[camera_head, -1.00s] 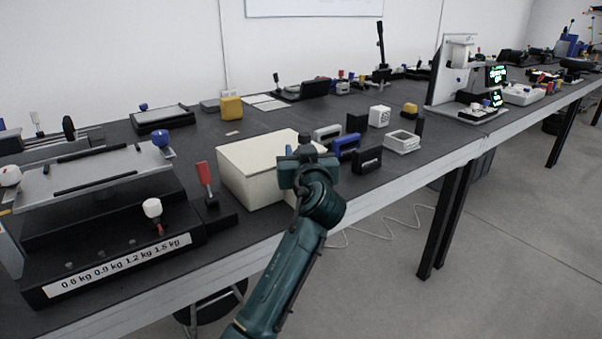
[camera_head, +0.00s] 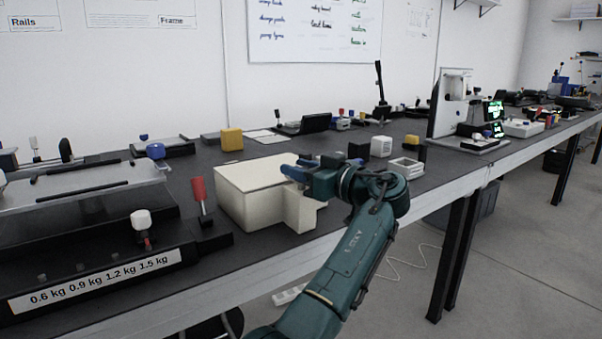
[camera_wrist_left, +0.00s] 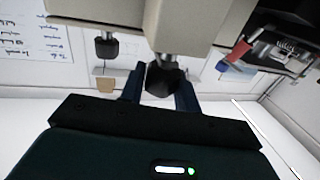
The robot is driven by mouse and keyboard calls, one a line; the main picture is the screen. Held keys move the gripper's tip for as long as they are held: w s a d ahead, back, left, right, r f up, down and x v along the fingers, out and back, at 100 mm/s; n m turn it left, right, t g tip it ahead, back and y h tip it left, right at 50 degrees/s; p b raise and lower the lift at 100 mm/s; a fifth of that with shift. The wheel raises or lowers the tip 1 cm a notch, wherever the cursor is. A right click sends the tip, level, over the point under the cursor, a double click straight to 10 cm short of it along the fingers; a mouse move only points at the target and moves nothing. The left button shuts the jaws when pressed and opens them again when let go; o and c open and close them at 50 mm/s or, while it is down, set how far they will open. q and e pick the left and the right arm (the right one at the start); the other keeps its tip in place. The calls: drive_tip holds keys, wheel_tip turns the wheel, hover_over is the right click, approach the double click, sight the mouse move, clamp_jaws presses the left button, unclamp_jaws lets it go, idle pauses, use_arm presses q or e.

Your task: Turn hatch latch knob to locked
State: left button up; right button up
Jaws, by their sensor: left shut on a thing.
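A cream box (camera_head: 250,200) with a lid and a block jutting from its front right stands near the bench's front edge. My left gripper (camera_head: 293,172) reaches across from the right at the box's front upper edge. In the left wrist view, the box's pale body fills the top, and a black knob (camera_wrist_left: 166,80) on a short metal stem sits between my blue fingers. The gripper is shut on this knob. A second black knob (camera_wrist_left: 107,46) is to its left and apart from the fingers. The gripper hides the knobs in the head view. My right gripper is not in view.
A red-handled lever (camera_head: 199,193) stands left of the box, beside a weight-labelled black stand (camera_head: 95,270). A white open frame (camera_head: 407,168) and white cube (camera_head: 381,146) lie to the right. Open floor is in front of the bench.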

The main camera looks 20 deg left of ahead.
use_arm(q)
drive_tip(key=shift+a+r, duration=0.1)
idle(0.4)
drive_tip(key=o, duration=1)
drive_tip(key=shift+s+d, duration=0.2)
drive_tip(key=shift+d, duration=0.4)
drive_tip(key=p+v, duration=0.2)
drive_tip(key=v, duration=1)
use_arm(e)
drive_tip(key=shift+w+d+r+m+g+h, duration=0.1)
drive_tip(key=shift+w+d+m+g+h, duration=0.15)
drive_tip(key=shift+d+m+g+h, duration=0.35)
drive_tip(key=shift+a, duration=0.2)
